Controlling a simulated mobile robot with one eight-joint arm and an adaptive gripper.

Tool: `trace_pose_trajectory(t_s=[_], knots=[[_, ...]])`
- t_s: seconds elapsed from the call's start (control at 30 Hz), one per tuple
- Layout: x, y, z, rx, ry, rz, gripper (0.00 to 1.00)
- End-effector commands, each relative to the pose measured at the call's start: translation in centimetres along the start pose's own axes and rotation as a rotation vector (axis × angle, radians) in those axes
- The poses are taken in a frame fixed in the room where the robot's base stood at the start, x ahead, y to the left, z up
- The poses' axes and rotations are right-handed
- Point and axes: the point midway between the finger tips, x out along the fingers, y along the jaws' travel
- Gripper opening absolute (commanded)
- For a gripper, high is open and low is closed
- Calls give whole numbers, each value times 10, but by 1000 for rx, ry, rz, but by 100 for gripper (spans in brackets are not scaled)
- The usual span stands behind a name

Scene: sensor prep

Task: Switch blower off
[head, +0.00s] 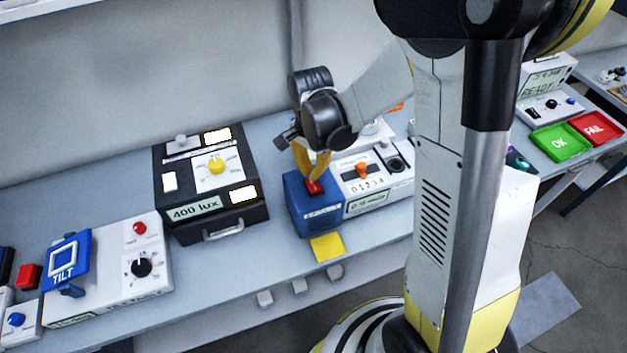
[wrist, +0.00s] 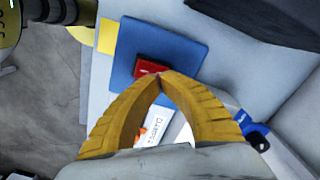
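A blue box (head: 318,220) with a red button or rocker (head: 314,187) on its top stands on the bench; I take it to be the blower. In the wrist view the blue box (wrist: 195,52) lies below my gripper, with the red switch (wrist: 150,68) right by the fingertips. My gripper (head: 318,176) points down over the box with its yellow fingers. In the wrist view the fingertips (wrist: 160,77) meet, with nothing between them. They are at the edge of the red switch; I cannot tell whether they touch it.
A black 400 lux box (head: 205,228) stands to the left, and a white device with an orange knob (head: 385,185) close on the right. A yellow pad (head: 327,248) lies in front. A tilt device (head: 110,285) and green (head: 560,142) and red (head: 597,128) trays stand farther off.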

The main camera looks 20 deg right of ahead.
Motion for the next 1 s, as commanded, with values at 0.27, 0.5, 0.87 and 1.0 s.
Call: trace_pose_trajectory(t_s=[0.27, 0.5, 0.87, 1.0], knots=[[-28, 0, 0, 0, 0, 0, 0], [-46, 0, 0, 0, 0, 0, 0], [-45, 0, 0, 0, 0, 0, 0], [-45, 0, 0, 0, 0, 0, 0]])
